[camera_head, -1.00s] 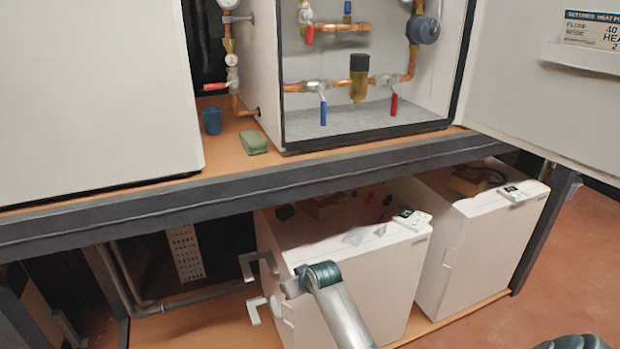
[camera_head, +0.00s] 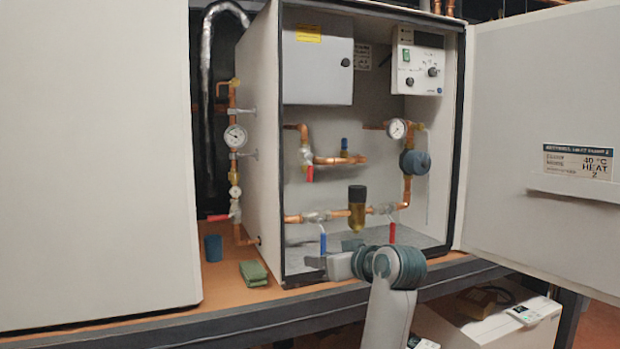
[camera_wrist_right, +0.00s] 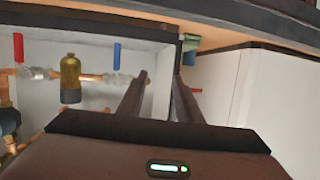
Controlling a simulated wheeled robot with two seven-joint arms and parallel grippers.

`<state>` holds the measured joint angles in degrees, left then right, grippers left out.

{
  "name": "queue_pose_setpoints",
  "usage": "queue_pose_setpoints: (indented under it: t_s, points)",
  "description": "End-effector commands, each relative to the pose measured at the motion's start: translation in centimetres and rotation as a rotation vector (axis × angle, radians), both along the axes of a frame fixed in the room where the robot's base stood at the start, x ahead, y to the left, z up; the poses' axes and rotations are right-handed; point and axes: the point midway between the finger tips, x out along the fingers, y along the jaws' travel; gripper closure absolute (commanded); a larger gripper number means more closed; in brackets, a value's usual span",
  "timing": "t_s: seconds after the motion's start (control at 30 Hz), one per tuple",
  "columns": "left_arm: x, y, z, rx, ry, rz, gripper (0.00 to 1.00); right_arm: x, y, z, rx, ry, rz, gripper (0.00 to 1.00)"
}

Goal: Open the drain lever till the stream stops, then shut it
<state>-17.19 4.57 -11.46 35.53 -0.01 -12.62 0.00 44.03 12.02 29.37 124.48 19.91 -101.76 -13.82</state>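Several valve levers show in the head view, and I cannot tell which is the drain lever. A red lever (camera_head: 218,217) is on the pipe outside the cabinet's left wall, above a blue cup (camera_head: 213,248). Inside hang a blue lever (camera_head: 323,243), a red lever (camera_head: 392,232) and a higher red lever (camera_head: 310,173). No stream is discernible. My right gripper (camera_head: 318,262) is at the cabinet's lower front, near the blue lever. In the right wrist view its fingers (camera_wrist_right: 160,78) are apart with nothing between them. My left gripper is not in view.
The open cabinet door (camera_head: 540,150) stands at the right. A large white panel (camera_head: 95,160) fills the left. A green sponge (camera_head: 254,272) lies on the shelf beside the cup. The dark shelf edge (camera_head: 230,325) runs below the cabinet.

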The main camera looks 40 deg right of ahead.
Motion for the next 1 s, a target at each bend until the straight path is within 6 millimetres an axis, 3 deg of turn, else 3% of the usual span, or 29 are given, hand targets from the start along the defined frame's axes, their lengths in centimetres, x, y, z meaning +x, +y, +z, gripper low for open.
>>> queue_pose_setpoints:
  t_s: [0.03,0.2,0.4,0.57,1.0]
  points:
    - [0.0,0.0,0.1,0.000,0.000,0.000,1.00,-0.3,-0.7,2.9,0.010,-0.047,-0.002,0.68]
    - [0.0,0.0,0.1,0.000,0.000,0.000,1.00,-2.0,-2.9,10.6,0.038,-0.180,0.005,0.68]
    - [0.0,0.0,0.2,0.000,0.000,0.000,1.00,-4.1,-4.4,16.2,0.060,-0.285,0.015,0.68]
    - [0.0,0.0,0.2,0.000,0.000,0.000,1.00,-4.7,-4.8,17.6,0.066,-0.313,0.019,0.68]
    - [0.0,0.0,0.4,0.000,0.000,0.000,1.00,-4.5,-4.8,17.6,0.066,-0.314,0.020,0.68]
